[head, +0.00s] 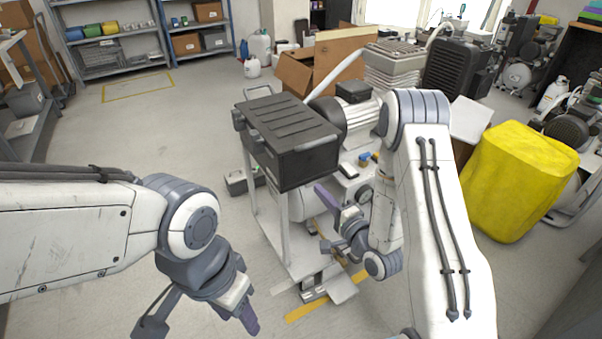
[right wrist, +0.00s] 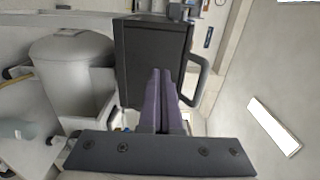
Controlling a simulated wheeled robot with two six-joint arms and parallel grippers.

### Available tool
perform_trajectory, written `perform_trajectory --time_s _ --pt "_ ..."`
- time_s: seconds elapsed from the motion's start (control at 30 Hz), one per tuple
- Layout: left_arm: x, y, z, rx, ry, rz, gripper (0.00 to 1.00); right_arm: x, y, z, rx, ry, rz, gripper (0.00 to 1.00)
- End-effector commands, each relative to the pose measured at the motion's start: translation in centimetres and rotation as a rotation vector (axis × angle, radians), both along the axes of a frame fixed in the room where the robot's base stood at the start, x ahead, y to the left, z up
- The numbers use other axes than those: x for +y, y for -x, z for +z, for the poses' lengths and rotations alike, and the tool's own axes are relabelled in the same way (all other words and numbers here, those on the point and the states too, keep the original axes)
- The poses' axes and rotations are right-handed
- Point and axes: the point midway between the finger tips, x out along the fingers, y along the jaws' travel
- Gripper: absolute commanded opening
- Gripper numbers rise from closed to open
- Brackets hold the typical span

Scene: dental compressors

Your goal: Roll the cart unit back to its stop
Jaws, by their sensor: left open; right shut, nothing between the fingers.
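The cart unit (head: 294,238) stands on the floor in the middle of the head view, with a white frame, a black box on top (head: 285,135) and a motor and pump behind. A small pedal-like plate (head: 342,289) is low at its front. My right gripper (head: 327,198) is shut and empty in front of the cart, below the box. In the right wrist view, its purple fingers (right wrist: 165,100) are together before the black box (right wrist: 152,50) and its handle (right wrist: 202,78); contact cannot be told. My left gripper (head: 203,322) is open and empty, left of the cart.
Yellow tape (head: 322,302) lies on the floor at the cart's front, and a yellow outlined rectangle (head: 138,87) lies at back left. A yellow covered unit (head: 520,180) stands right. Cardboard boxes (head: 320,62) are behind the cart.

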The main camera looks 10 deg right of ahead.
Motion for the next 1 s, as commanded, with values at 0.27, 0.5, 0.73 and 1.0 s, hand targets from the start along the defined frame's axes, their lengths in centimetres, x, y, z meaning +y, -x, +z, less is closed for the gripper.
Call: perform_trajectory --time_s 0.27,0.5,0.73,1.0 --pt "0.0 0.0 -0.4 0.000 0.000 0.000 0.50 2.2 -5.8 0.1 -0.005 0.001 0.002 0.00" --pt "0.0 0.0 -0.8 0.000 0.000 0.000 0.50 3.3 -8.9 0.0 -0.003 0.001 0.001 0.00" --pt "0.0 0.0 -0.9 0.000 0.000 0.000 0.50 3.5 -9.7 0.0 0.000 0.001 -0.001 0.00" --pt "0.0 0.0 -0.9 0.000 0.000 0.000 0.50 3.5 -9.7 0.0 0.000 0.001 -0.001 0.00"
